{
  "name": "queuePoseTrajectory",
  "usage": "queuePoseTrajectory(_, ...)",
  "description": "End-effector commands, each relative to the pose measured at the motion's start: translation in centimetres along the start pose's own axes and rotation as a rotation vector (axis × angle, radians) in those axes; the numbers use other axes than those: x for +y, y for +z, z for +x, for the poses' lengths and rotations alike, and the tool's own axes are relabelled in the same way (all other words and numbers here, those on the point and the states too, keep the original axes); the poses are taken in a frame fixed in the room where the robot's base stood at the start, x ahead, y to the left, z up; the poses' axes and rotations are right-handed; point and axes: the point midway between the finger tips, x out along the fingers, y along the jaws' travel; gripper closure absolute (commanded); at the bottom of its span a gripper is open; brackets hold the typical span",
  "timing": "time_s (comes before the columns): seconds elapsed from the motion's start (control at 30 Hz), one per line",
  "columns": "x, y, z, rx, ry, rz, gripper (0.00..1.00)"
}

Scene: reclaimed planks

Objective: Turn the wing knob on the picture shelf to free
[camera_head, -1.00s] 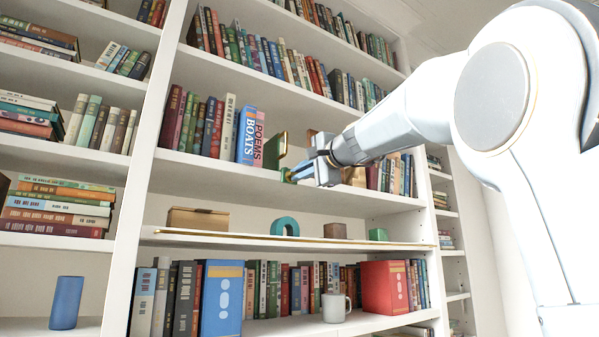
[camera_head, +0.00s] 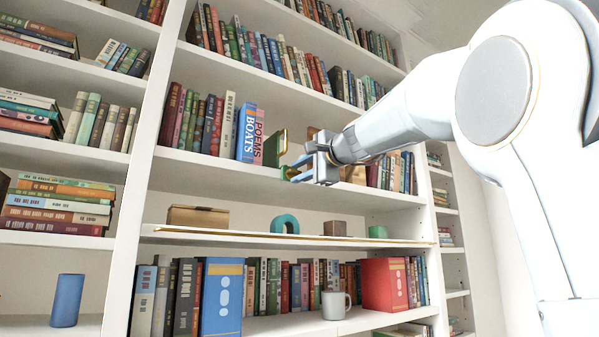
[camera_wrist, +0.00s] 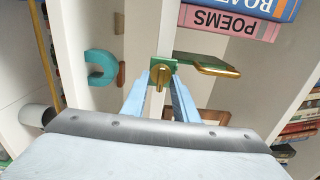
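The wing knob (camera_wrist: 160,76) is a small brass-coloured piece on a green block (camera_wrist: 170,64) at a white shelf edge, in the upper middle of the wrist view. My gripper (camera_wrist: 160,84) has its two light-blue fingers apart, one on each side of the knob; I cannot tell whether they touch it. In the head view my gripper (camera_head: 289,174) is at the edge of the middle shelf (camera_head: 215,170), by the green block, and mostly hides the knob there. A green panel with a gold edge (camera_head: 275,149) stands just behind.
Books titled BOATS (camera_head: 245,134) and POEMS (camera_head: 258,144) stand left of the green panel. Below is a gold-edged ledge (camera_head: 200,236) with a teal arch (camera_head: 285,225) and small boxes. A grey mug (camera_head: 336,306) stands lower. Open air lies before the shelves.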

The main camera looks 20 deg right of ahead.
Motion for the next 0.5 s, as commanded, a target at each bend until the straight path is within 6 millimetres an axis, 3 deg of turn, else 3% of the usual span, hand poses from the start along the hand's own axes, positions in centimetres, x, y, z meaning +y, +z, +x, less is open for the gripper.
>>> queuePoseTrajectory(0.27, 0.0, 0.0, -0.4, 0.001, -0.001, -0.001, 0.73)
queuePoseTrajectory(0.5, 0.1, -0.1, -3.8, 0.003, -0.003, -0.003, 0.73)
